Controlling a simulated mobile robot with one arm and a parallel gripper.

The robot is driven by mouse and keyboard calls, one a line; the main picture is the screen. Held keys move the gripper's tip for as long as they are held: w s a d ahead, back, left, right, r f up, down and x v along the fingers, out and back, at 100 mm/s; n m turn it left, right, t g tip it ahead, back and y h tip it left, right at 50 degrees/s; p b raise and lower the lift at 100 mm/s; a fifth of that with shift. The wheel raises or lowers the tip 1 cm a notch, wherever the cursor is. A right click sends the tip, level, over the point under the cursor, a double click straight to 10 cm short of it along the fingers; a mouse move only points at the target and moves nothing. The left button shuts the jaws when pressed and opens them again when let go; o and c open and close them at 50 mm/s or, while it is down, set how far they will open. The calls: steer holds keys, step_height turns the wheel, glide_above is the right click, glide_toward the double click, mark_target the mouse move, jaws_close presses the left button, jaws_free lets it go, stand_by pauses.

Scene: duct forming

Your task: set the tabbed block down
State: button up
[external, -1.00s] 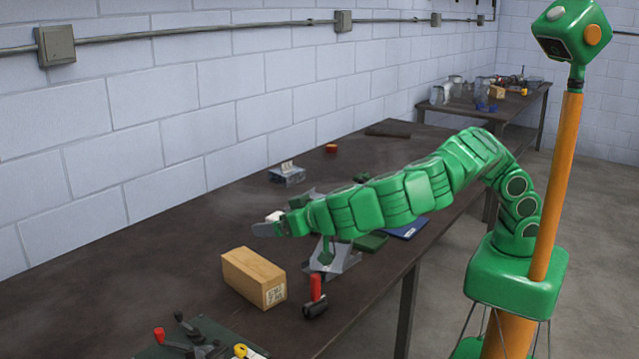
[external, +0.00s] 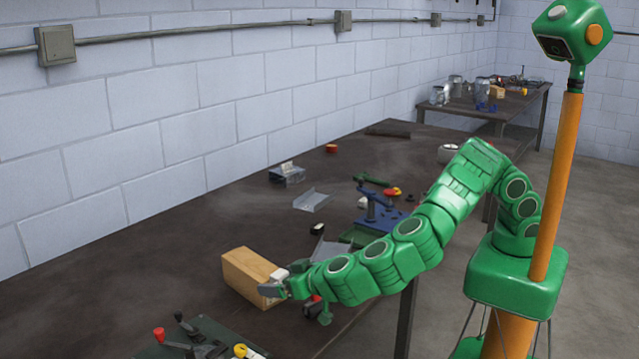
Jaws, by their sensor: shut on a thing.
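I cannot tell whether the held block touches the table or the wooden block.
A green plate with levers and coloured knobs (external: 205,343) lies at the near edge. A grey metal channel (external: 312,200), a blue clamp fixture (external: 380,215) and a grey box (external: 287,173) stand farther back. The table's left side (external: 130,265) is clear.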

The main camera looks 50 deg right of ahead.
mark_target(284, 332)
step_height(284, 332, down, 12)
steer(key=shift+f, duration=0.1)
stand_by(0.6)
steer(key=o, duration=0.7)
steer(key=shift+f, duration=0.1)
steer(key=shift+v, duration=3.4)
steer(key=shift+s, duration=0.25)
steer(key=shift+c, duration=0.2)
steer(key=shift+s+r, duration=0.2)
steer(key=shift+r, duration=0.1)
steer(key=c, duration=0.7)
